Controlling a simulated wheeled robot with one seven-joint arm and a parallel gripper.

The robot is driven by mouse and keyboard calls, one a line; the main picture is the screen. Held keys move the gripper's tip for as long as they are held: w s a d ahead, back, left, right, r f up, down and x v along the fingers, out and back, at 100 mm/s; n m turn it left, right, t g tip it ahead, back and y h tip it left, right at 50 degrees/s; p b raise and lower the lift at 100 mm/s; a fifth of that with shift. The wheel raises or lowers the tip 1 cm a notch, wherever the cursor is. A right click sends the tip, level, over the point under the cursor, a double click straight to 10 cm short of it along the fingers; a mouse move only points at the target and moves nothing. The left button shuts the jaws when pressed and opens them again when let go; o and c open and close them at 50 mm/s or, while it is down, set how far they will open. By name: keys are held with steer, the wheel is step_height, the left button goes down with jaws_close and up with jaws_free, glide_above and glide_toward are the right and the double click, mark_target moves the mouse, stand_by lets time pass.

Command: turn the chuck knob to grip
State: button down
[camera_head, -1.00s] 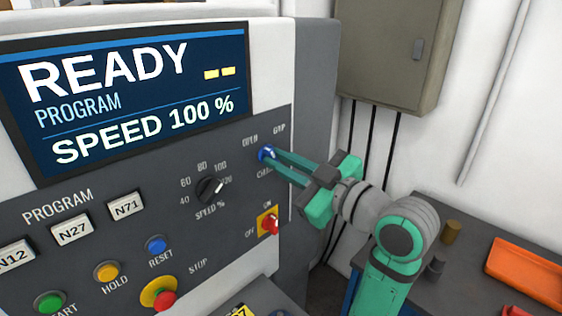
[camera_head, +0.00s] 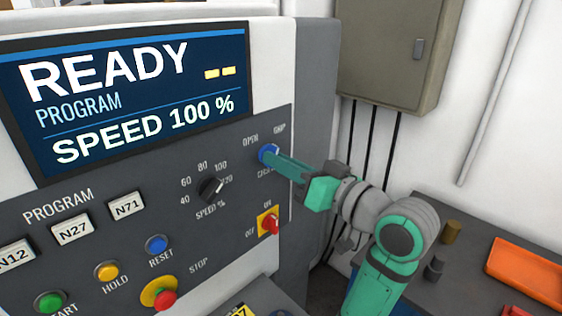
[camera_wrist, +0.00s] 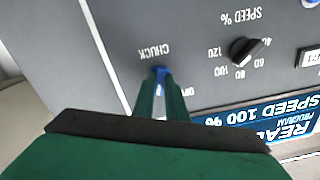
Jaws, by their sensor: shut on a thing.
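The chuck knob (camera_head: 268,152) is a small blue knob at the upper right of the grey machine panel, between the OPEN and GRIP labels. My gripper (camera_head: 273,157) is shut on it, its long green fingers reaching in from the right. In the wrist view, the knob (camera_wrist: 159,72) shows as a bit of blue between the fingertips (camera_wrist: 160,82), with the CHUCK label beside it. The fingers hide most of the knob, so its pointing direction is unclear.
The black speed knob (camera_head: 209,188) is left of the chuck knob. A red switch on a yellow plate (camera_head: 269,223) sits just below my gripper. The screen (camera_head: 130,90) reads READY, SPEED 100 %. A bench with an orange tray (camera_head: 525,268) stands at right.

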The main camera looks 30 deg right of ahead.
steer(key=shift+m, duration=0.7)
steer(key=c, duration=1.8)
jaws_free()
steer(key=v, duration=1.1)
